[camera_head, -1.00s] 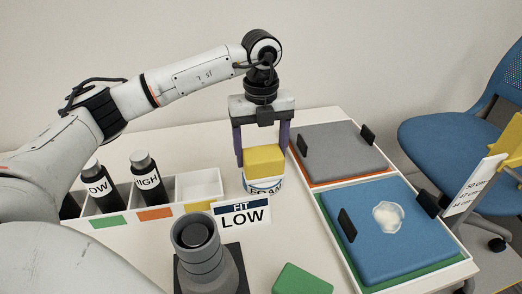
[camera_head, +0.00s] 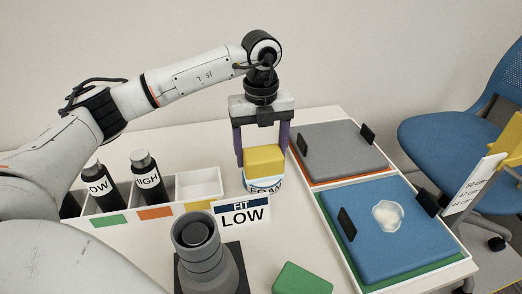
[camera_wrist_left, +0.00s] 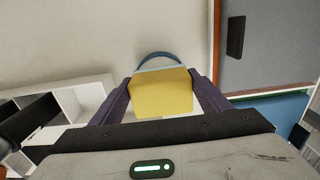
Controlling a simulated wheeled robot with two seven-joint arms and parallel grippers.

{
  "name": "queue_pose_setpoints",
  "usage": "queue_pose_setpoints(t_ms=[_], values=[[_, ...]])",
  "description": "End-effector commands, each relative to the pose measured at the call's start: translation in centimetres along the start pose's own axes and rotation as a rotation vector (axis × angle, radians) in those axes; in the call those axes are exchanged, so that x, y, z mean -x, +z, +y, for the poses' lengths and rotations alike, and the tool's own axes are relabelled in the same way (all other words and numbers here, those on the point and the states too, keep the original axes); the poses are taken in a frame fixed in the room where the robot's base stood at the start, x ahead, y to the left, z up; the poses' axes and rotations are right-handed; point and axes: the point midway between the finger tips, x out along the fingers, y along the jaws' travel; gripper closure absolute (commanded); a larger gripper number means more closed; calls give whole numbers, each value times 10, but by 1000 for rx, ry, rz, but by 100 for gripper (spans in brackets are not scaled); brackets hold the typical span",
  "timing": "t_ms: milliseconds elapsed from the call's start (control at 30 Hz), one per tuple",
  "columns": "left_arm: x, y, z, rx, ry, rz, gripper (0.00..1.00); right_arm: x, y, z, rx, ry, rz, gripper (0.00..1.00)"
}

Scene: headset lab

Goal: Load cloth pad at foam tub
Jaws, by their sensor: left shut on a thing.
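My left gripper (camera_head: 263,158) points down and is shut on a yellow cloth pad (camera_head: 265,161). The pad is at the top of the round foam tub (camera_head: 263,185), a white and blue tub with partly hidden lettering. I cannot tell whether the pad touches what is inside. In the left wrist view the yellow pad (camera_wrist_left: 162,93) sits between the two purple fingers, with the tub's blue rim (camera_wrist_left: 158,55) showing beyond it. My right gripper is not in view.
A "FIT LOW" card (camera_head: 241,212) stands in front of the tub. To the left, a white divided tray (camera_head: 200,185) holds dark bottles (camera_head: 147,178). A grey cylinder (camera_head: 196,235) and green pad (camera_head: 302,280) are nearer. Blue (camera_head: 395,235) and grey (camera_head: 340,150) panels lie right.

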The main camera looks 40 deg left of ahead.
Motion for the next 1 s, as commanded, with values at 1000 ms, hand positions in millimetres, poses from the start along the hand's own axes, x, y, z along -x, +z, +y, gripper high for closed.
queue_pose_setpoints(t_ms=[1000], values=[[42,0,0,-1,1,1,48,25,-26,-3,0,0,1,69]])
